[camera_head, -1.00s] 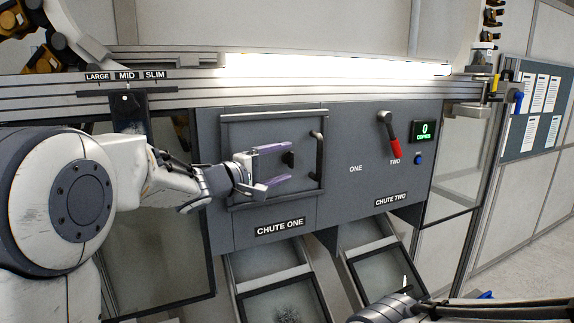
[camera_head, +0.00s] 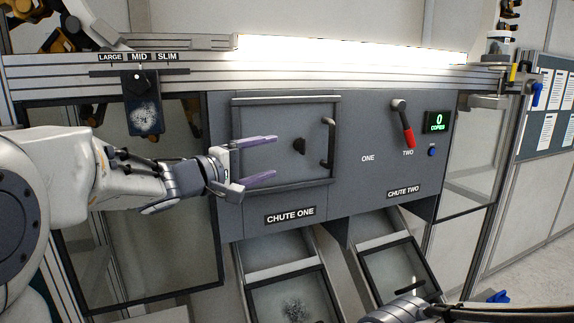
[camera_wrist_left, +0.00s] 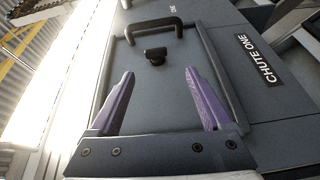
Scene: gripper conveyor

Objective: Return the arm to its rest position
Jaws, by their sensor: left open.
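My left gripper (camera_head: 264,159) is open and empty, its two purple fingers spread apart. In the head view it is in front of the left part of the grey panel door (camera_head: 285,120) above the CHUTE ONE label (camera_head: 290,215). In the left wrist view the open fingers (camera_wrist_left: 165,100) point toward the door, with its knob (camera_wrist_left: 155,55) and dark handle (camera_wrist_left: 153,26) beyond them. Nothing is between the fingers. Part of my right arm (camera_head: 400,309) shows at the bottom right of the head view; its gripper fingers cannot be made out.
A red-handled lever (camera_head: 407,136) points toward TWO, beside a green counter (camera_head: 437,121) reading 0 and a blue button (camera_head: 432,151). A slider plate (camera_head: 144,116) hangs under MID. Two chutes slope below, the left one (camera_head: 295,300) under CHUTE ONE. A metal rail crosses above.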

